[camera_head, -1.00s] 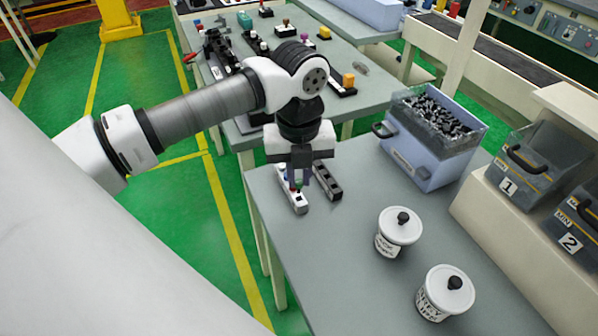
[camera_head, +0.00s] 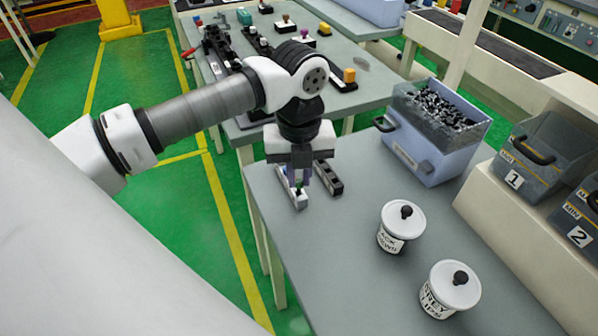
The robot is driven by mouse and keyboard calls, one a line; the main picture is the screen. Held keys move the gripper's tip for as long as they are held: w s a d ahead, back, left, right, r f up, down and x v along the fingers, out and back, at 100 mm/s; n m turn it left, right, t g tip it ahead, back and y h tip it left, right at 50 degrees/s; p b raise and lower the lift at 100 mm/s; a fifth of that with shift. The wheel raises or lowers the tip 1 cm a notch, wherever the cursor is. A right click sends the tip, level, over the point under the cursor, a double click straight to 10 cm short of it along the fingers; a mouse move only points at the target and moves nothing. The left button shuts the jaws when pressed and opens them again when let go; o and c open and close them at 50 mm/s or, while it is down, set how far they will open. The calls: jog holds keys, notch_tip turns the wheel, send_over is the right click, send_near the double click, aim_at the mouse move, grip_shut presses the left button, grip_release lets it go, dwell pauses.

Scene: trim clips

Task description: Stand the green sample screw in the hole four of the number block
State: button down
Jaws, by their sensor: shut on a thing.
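My gripper (camera_head: 299,179) points straight down over the near table, its fingers shut on the green sample screw (camera_head: 300,190). Only a small dark green bit of the screw shows between and below the fingertips. A narrow white block (camera_head: 301,203) lies directly under the fingers, and they hide much of it. A black block with a row of holes (camera_head: 330,181) lies just to its right. The numbers on the blocks are too small to read. I cannot tell whether the screw is in a hole or just above one.
Two white lidded tubs (camera_head: 401,224) (camera_head: 449,287) stand at the table's front right. A blue bin of dark clips (camera_head: 437,140) stands behind them. Numbered grey bins (camera_head: 540,155) are at the right. The table (camera_head: 340,255) left of the tubs is clear.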

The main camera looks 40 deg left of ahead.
jog(key=shift+f+b, duration=0.95)
dwell(0.4)
jog(key=c, duration=1.3)
grip_release()
notch_tip(320, 180, up, 14)
jog(key=p, duration=0.7)
jog(key=shift+f, duration=0.1)
